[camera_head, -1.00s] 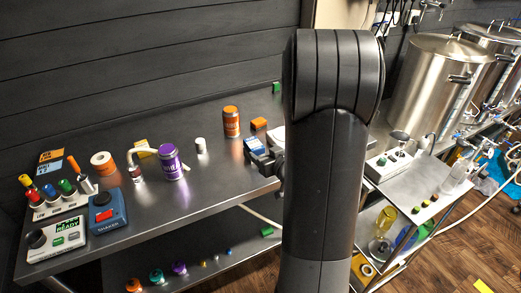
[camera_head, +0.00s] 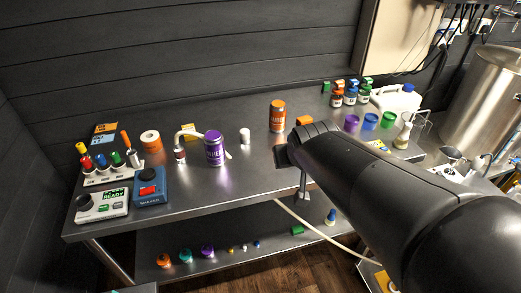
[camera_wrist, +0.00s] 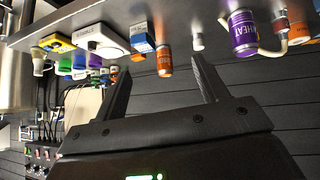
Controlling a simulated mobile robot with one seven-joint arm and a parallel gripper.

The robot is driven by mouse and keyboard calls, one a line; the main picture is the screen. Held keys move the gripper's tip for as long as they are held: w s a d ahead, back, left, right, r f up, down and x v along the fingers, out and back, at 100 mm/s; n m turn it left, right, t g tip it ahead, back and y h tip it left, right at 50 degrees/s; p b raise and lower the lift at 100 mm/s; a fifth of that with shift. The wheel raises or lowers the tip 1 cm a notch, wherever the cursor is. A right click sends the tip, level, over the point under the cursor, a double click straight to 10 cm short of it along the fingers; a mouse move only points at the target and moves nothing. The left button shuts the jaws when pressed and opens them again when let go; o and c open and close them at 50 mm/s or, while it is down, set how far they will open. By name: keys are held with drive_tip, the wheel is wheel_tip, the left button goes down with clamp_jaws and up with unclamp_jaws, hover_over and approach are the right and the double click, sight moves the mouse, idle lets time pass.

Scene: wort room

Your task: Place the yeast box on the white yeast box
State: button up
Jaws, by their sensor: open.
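My gripper (camera_wrist: 162,72) is open and empty, its two fingers spread wide in the wrist view. That view is upside down, with the bench along its top. A small white-and-blue box (camera_wrist: 142,37) stands on the bench beyond the fingers, close to an orange box (camera_wrist: 138,56) and an orange can (camera_wrist: 163,60). In the head view the orange box (camera_head: 304,121) lies right of the orange can (camera_head: 277,115). The white-and-blue box is hidden there, apparently behind my arm. Which box is the yeast box, I cannot tell.
A blue shaker (camera_head: 150,186) sits at left. Colored bottles and a white jug (camera_head: 397,102) stand at the back right. The front middle is clear.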

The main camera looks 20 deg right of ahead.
drive_tip(key=s+a+r+n+g+y, duration=0.1)
drive_tip(key=s+a+r+g+y, duration=0.1)
drive_tip(key=s+a, duration=0.5)
drive_tip(key=s, duration=0.4)
drive_tip(key=shift+s+r+g, duration=0.15)
drive_tip(key=shift+g, duration=0.25)
